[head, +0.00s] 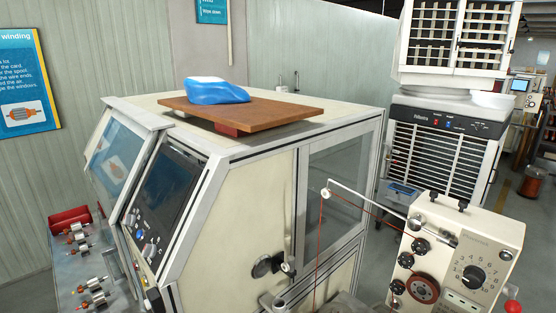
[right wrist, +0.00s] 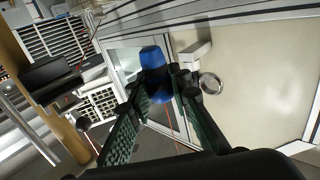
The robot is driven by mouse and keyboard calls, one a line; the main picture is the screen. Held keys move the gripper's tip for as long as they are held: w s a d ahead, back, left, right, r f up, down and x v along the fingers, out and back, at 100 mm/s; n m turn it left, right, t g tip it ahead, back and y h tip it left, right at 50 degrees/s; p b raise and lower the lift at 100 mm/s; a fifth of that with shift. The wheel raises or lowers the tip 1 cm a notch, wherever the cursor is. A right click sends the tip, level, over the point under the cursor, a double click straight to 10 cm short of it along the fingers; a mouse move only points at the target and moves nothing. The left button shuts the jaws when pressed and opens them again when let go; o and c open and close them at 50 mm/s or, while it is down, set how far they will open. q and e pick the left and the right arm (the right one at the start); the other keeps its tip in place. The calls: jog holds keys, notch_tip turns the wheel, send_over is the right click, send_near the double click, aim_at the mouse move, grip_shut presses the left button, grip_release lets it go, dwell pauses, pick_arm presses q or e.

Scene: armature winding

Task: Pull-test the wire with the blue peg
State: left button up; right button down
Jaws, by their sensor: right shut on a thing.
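The blue peg (right wrist: 152,58) is upright in the right wrist view, between the fingertips of my right gripper (right wrist: 162,82). The dark fingers with green pads are closed on its middle, and blue shows above and below them. A thin red wire (right wrist: 168,122) runs below the peg; whether it is fixed to the peg I cannot tell. In the head view the red wire (head: 320,235) hangs from the end of a thin guide arm (head: 368,204) on the tensioner unit (head: 455,255). Its lower end is out of frame. My left gripper is in neither view.
A cream winding machine cabinet (head: 240,205) fills the middle, with a brown board (head: 270,113) and blue-white cloth (head: 216,90) on top. Several armatures lie on a grey surface (head: 62,268) at left. In the wrist view a pale panel (right wrist: 255,75) is close at right.

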jog(key=w+r+p, duration=0.4)
jog(key=r+p, duration=0.3)
jog(key=r, duration=0.2)
jog(key=shift+d, duration=0.45)
dwell(1.5)
